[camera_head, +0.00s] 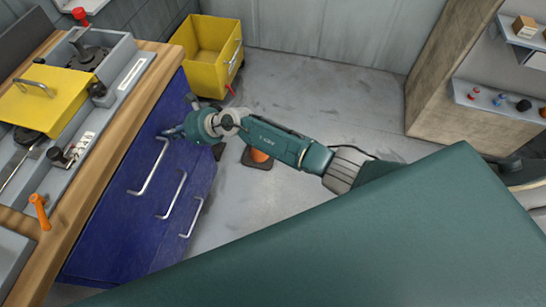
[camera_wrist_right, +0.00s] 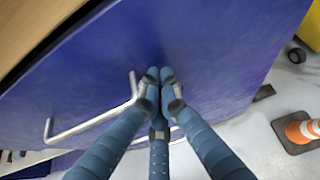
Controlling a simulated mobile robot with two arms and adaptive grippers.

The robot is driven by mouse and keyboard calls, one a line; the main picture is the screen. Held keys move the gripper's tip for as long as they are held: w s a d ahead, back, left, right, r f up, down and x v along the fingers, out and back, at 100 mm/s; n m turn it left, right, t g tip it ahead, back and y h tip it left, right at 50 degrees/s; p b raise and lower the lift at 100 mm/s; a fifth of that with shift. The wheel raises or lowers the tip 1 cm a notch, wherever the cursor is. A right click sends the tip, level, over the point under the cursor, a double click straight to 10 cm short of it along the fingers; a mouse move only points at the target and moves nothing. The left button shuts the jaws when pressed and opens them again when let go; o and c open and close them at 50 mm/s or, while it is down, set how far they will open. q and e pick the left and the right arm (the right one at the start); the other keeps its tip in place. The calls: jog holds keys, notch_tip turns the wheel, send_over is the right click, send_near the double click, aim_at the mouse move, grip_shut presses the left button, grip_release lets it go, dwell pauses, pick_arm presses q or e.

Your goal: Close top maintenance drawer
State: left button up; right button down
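The top maintenance drawer is the upper part of a blue drawer front (camera_head: 128,172) under the wooden worktop, with a silver bar handle (camera_head: 150,167). In the head view I see no clear gap around it. My right gripper (camera_head: 172,131) is at the far end of this handle, against or very near the blue front. In the right wrist view, its blue fingers (camera_wrist_right: 159,76) are together with nothing seen between them. They point at the blue face (camera_wrist_right: 215,50), just right of the handle's end (camera_wrist_right: 92,122). My left gripper is not in view.
Two lower handles (camera_head: 173,196) (camera_head: 192,218) sit below. A yellow bin (camera_head: 205,85) stands beyond the cabinet. An orange cone (camera_head: 258,157) stands on the floor behind my right arm; it also shows in the wrist view (camera_wrist_right: 303,131). The worktop (camera_head: 130,120) carries trays and tools.

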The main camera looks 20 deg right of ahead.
jog(key=shift+w+a+r, duration=0.1)
jog(key=shift+w+a, duration=0.25)
jog(key=shift+a, duration=0.1)
dwell(0.3)
